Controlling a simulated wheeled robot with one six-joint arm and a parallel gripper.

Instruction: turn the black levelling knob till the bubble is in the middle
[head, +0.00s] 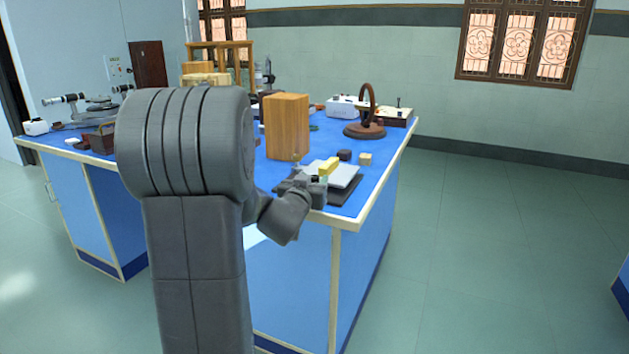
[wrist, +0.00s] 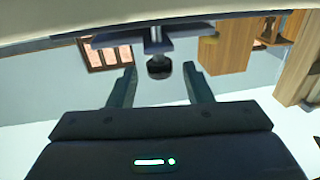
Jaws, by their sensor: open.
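The black levelling knob (wrist: 159,69) is in the wrist view, on a short metal stem below a dark plate edge (wrist: 112,40). My gripper (wrist: 159,76) is open, with one finger on each side of the knob and a visible gap at both sides. In the head view my gripper (head: 303,186) is at the front edge of a light grey plate (head: 345,175) on the blue bench. A yellow block (head: 329,166) lies on that plate. No bubble can be made out, and the knob is hidden in the head view.
A tall wooden block (head: 287,127) stands behind the plate. A small dark cube (head: 344,155) and a small tan cube (head: 365,159) are beyond it. A brown ring stand (head: 366,130) is farther back. The floor right of the bench is clear.

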